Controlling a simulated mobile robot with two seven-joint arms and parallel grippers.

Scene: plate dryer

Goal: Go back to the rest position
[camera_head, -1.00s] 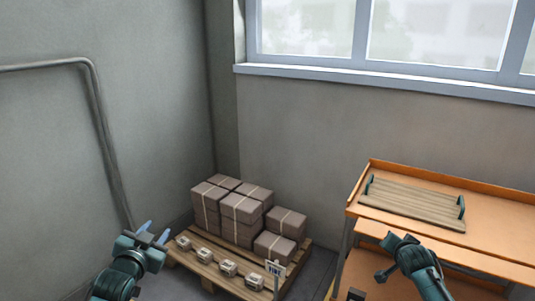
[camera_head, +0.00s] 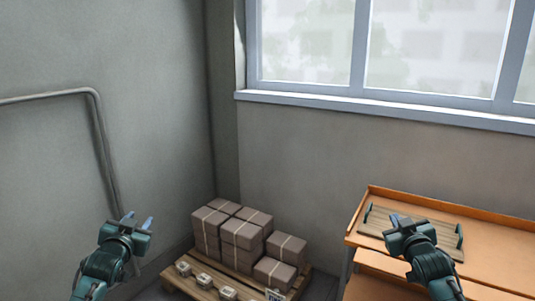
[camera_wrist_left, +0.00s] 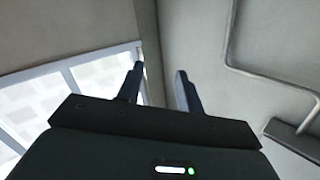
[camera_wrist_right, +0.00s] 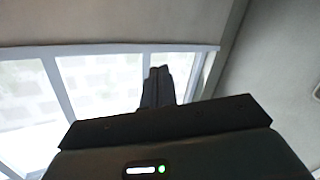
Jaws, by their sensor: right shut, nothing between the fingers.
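My left gripper (camera_head: 137,221) is at the lower left of the head view, in front of the grey wall and left of the stacked boxes. In the left wrist view its two fingers (camera_wrist_left: 158,88) stand apart with nothing between them. My right gripper (camera_head: 402,221) is at the lower right of the head view, and it overlaps the wooden tray in the picture. In the right wrist view its fingers (camera_wrist_right: 158,86) are together, with nothing held. Both grippers point up and away from me, towards the wall and window.
A wooden tray (camera_head: 440,222) with dark green handles lies on the orange workbench (camera_head: 505,240) at right. Brown boxes (camera_head: 240,234) are stacked on a wooden pallet (camera_head: 188,285), with several small pale items along its front. A pipe (camera_head: 103,140) runs along the left wall; a window (camera_head: 400,45) is behind.

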